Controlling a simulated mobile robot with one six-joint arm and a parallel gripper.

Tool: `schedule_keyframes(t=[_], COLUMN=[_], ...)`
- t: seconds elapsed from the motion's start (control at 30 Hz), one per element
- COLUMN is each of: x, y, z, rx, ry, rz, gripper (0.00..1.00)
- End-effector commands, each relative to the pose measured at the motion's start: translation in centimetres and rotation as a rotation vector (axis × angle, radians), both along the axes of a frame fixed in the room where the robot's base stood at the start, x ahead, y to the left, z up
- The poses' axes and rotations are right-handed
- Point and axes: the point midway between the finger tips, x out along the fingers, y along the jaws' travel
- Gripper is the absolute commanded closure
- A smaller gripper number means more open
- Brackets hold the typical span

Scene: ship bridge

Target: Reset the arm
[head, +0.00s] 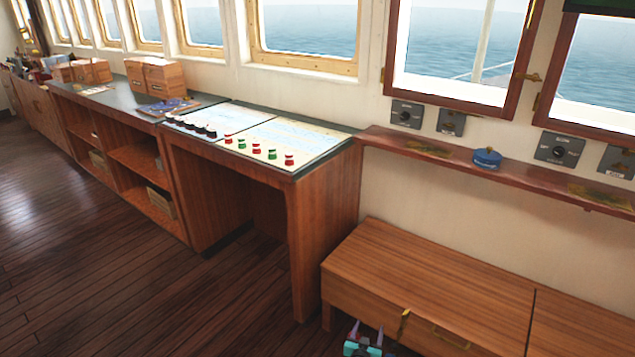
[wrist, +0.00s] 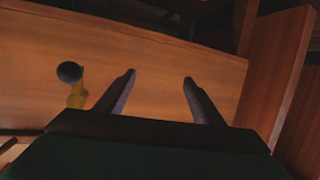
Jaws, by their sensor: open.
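My gripper (head: 366,336) shows at the bottom edge of the head view, low in front of the wooden bench (head: 420,275). In the wrist view its two dark fingers (wrist: 159,77) stand apart with nothing between them. Beyond them is a plain wooden panel (wrist: 165,50). A dark round knob (wrist: 70,72) on a brass-coloured piece shows left of the fingers. I cannot tell how far the fingertips are from the wood. Most of my arm is out of the head view.
A wooden chart desk (head: 325,170) carries red, green and black pieces on charts. Wooden boxes (head: 163,77) stand farther left. A narrow shelf (head: 460,155) with a blue round object (head: 487,158) runs above the bench. The floor (head: 90,250) at left is clear.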

Motion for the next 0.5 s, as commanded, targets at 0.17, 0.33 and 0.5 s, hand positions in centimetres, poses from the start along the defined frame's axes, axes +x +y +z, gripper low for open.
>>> schedule_keyframes(t=[0.17, 0.33, 0.5], x=[-2.2, -4.9, -8.5], y=[1.2, 2.5, 3.7], z=[1.5, 1.7, 1.5], rx=[0.052, 0.101, 0.144], ry=[0.126, 0.262, 0.413], rz=[0.106, 0.197, 0.275], gripper=[0.38, 0.38, 0.38])
